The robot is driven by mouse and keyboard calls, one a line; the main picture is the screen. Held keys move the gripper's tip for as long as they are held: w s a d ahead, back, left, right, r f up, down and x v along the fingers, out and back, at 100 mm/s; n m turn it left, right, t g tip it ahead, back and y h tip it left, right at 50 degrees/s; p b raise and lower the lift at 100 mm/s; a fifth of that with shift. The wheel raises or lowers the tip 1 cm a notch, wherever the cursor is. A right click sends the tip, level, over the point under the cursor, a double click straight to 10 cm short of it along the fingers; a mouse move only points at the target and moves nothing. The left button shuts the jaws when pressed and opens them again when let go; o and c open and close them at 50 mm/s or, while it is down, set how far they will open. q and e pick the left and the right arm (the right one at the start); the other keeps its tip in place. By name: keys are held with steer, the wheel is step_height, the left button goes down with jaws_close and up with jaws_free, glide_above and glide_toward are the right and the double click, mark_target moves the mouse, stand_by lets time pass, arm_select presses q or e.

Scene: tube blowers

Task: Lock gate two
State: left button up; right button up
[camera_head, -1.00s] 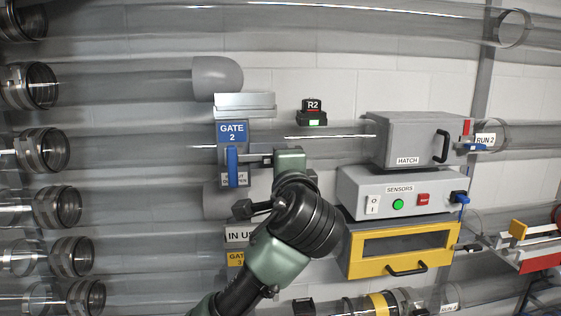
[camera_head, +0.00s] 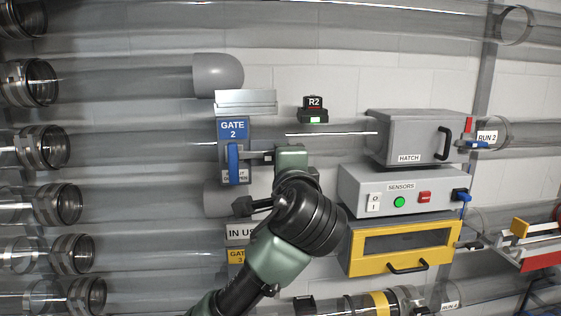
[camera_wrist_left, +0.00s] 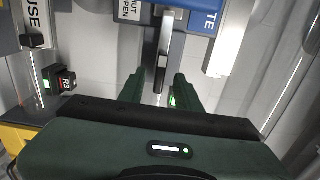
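The gate two unit (camera_head: 233,131) has a blue "GATE 2" plate and a blue lever (camera_head: 233,163) hanging upright over the SHUT/OPEN label. My left gripper (camera_head: 262,157) is just right of the lever, its fingers partly hidden in the head view. In the left wrist view, the left gripper (camera_wrist_left: 158,90) has its two dark green fingers apart. A grey metal bar (camera_wrist_left: 164,50) reaches down toward the gap between them; I cannot tell whether it lies between the fingers. The blue part (camera_wrist_left: 180,4) shows at the top edge. My right gripper is not in view.
An R2 indicator (camera_head: 313,110) with a green light sits up right of the gate. A grey hatch box (camera_head: 415,135), a sensors box (camera_head: 400,190) and a yellow-framed drawer (camera_head: 405,246) stand to the right. Clear tubes run across the wall.

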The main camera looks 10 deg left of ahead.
arm_select(q)
steer(key=b+v, duration=0.3)
steer(key=v, duration=0.4)
stand_by(0.8)
stand_by(1.2)
